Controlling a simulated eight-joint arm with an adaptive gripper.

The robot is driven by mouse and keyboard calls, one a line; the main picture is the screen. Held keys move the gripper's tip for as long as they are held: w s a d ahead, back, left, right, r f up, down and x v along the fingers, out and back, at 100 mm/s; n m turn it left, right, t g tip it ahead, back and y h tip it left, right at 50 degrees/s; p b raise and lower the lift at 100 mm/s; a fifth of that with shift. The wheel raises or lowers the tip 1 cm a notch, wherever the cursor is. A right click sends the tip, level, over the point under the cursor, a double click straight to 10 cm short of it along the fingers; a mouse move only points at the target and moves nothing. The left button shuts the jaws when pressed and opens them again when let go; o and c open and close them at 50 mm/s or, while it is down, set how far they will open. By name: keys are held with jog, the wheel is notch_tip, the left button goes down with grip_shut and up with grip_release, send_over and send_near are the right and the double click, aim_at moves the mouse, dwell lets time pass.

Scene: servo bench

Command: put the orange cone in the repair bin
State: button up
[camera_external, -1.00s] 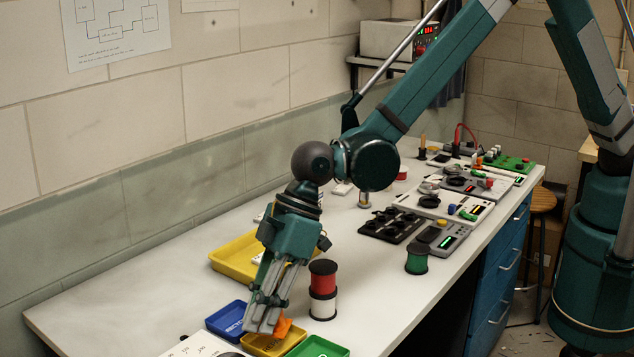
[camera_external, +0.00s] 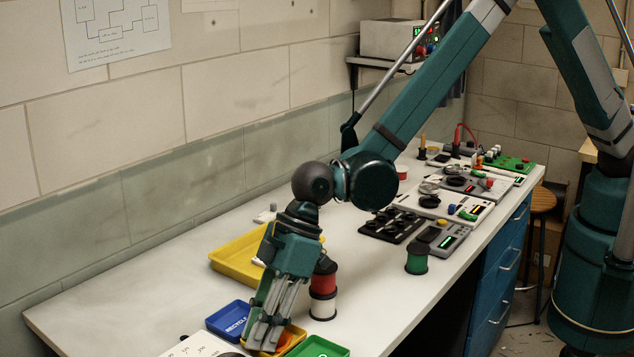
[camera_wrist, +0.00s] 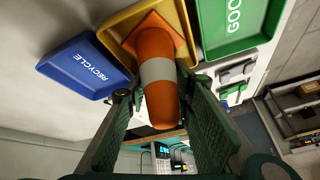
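The orange cone (camera_wrist: 156,50) with a white band shows in the wrist view between the fingers of my gripper (camera_wrist: 165,88). Its square base is over or in a yellow tray (camera_wrist: 118,24), and its narrow end points towards the camera. Whether the fingers press on the cone or stand just clear of it cannot be told. In the external view my gripper (camera_external: 262,347) points down at the same yellow tray (camera_external: 297,336), hiding most of the cone and tray. No label shows on this tray, so I cannot read whether it is the repair bin.
A blue RECYCLE tray (camera_external: 226,322) lies left of the yellow tray, and a green tray (camera_external: 320,347) lies right. A stack of red and white spools (camera_external: 323,304) stands close behind my gripper. A larger yellow tray (camera_external: 232,262) lies farther back.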

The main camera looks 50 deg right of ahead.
jog(key=shift+r, duration=0.2)
jog(key=v, duration=1.2)
jog(key=shift+p, duration=0.35)
dwell(0.7)
